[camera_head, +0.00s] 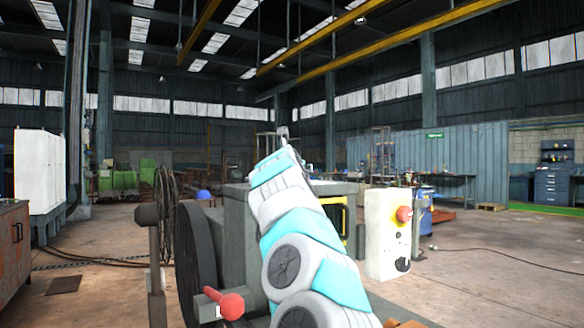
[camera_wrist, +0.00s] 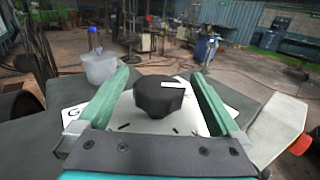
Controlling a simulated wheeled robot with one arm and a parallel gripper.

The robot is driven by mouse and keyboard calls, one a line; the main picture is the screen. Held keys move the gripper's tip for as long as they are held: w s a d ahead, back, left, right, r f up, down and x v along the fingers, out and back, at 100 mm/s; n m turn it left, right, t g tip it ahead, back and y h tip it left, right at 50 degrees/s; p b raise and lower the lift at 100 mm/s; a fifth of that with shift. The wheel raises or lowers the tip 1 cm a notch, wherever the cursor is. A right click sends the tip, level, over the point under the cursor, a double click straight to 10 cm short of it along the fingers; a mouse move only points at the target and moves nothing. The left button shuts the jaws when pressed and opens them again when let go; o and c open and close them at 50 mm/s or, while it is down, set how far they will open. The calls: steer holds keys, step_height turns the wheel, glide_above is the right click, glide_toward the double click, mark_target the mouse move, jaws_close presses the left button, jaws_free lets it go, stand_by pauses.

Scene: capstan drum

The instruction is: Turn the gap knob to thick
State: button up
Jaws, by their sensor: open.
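The black gap knob (camera_wrist: 158,97) shows in the wrist view, standing on a white dial plate (camera_wrist: 146,126) with short black marks. A white pointer line on the knob's top lies toward the right of the picture. A letter G shows at the plate's left edge; the rest of the lettering is hidden. My gripper (camera_wrist: 160,78) is open, with one green finger on each side of the knob and visible space between. In the head view my arm reaches over the grey machine (camera_head: 236,215), and the knob cannot be made out there.
A white control box (camera_head: 388,235) with a red button (camera_head: 404,214) and a black knob (camera_head: 402,265) stands right of my arm. A red-knobbed lever (camera_head: 231,306) and a dark upright lever (camera_head: 150,215) are at the left. A pale container (camera_wrist: 100,67) is beyond the left finger.

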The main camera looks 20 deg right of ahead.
steer(key=c, duration=1.4)
steer(key=shift+o, duration=0.2)
steer(key=shift+w+m+g+h, duration=0.1)
steer(key=shift+m+g+h, duration=0.3)
steer(key=shift+h, duration=0.3)
steer(key=shift+d+r+m+g+h, duration=0.1)
steer(key=shift+r+m+g+h, duration=0.05)
steer(key=shift+m+g+h, duration=0.7)
steer(key=shift+h, duration=0.35)
steer(key=shift+m, duration=0.35)
steer(key=o, duration=1.4)
steer(key=shift+c, duration=0.2)
